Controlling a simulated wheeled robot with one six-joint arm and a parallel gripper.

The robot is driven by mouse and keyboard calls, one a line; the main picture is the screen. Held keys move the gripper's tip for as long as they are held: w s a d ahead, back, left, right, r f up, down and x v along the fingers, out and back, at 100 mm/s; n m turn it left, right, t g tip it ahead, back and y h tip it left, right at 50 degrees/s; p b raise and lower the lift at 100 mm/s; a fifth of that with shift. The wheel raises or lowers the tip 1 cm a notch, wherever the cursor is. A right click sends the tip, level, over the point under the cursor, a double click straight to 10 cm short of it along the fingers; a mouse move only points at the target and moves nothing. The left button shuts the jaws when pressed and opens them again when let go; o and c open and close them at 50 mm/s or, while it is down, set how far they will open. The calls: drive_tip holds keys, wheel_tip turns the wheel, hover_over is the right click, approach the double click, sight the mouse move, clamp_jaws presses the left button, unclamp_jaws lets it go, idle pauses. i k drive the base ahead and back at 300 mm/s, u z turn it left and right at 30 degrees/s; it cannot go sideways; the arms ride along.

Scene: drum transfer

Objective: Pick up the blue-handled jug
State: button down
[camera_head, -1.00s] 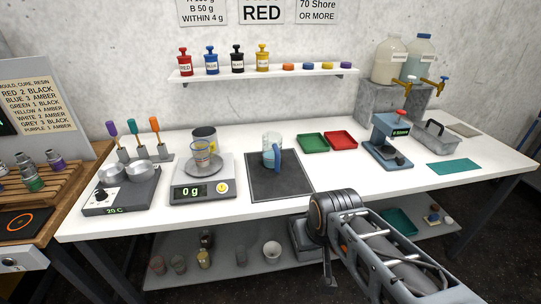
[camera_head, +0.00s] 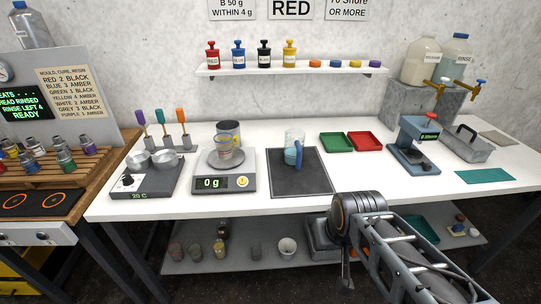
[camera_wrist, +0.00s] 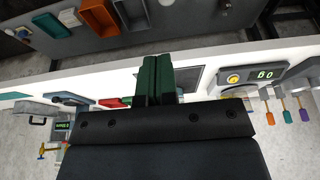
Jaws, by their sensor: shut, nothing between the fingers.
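The blue-handled jug (camera_head: 292,151) is clear with pale blue contents. It stands upright on a dark square mat (camera_head: 318,185) on the white table, its blue handle toward the right. My gripper (camera_head: 346,280) points down in front of the table's front edge, to the right of the jug and apart from it. In the wrist view my gripper (camera_wrist: 157,60) shows its two dark green fingers pressed together with nothing between them. Part of the mat (camera_wrist: 187,78) shows beside the fingers there. I cannot make out the jug in the wrist view.
A scale (camera_head: 224,172) with a cup on it stands left of the mat. Green (camera_head: 335,142) and red (camera_head: 365,141) trays lie behind right. A blue-grey press (camera_head: 413,148) stands further right. A lower shelf (camera_head: 262,255) holds several cups. White table is bare before the mat.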

sight(295, 151)
drive_tip(key=z, duration=1.3)
drive_tip(key=i, duration=0.9)
drive_tip(key=u, duration=3.7)
